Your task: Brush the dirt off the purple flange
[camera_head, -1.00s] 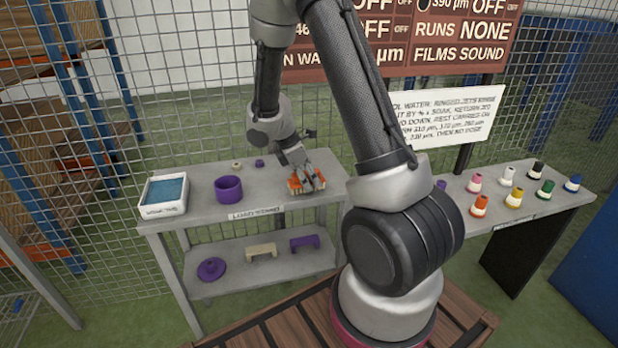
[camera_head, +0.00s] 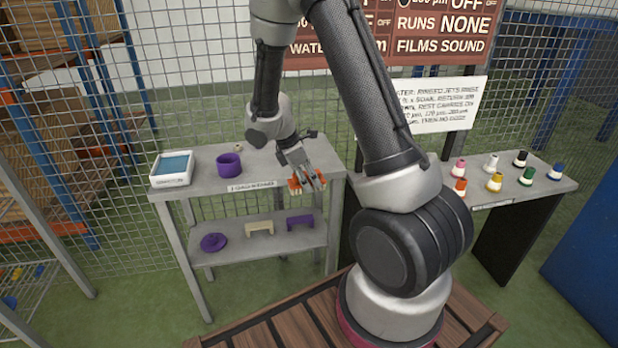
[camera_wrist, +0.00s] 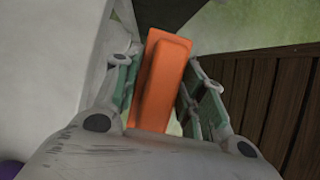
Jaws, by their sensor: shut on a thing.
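The purple flange (camera_head: 214,242), a flat disc with a raised centre, lies on the lower shelf at its left end. Dirt on it is too small to tell from here. My gripper (camera_head: 308,181) is at the upper shelf's front right edge, to the right of the flange and above its level. It is shut on an orange block-like thing, probably a brush. That orange brush (camera_wrist: 160,82) fills the space between the fingers in the wrist view; its bristles are not visible there.
The grey rack's upper shelf (camera_head: 200,188) carries a white tray (camera_head: 171,181) with blue inside and a purple cup (camera_head: 229,165). Cream (camera_head: 261,227) and purple (camera_head: 300,221) brackets lie beside the flange. Coloured bottles stand on a right-hand table (camera_head: 535,193). A wire fence is behind.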

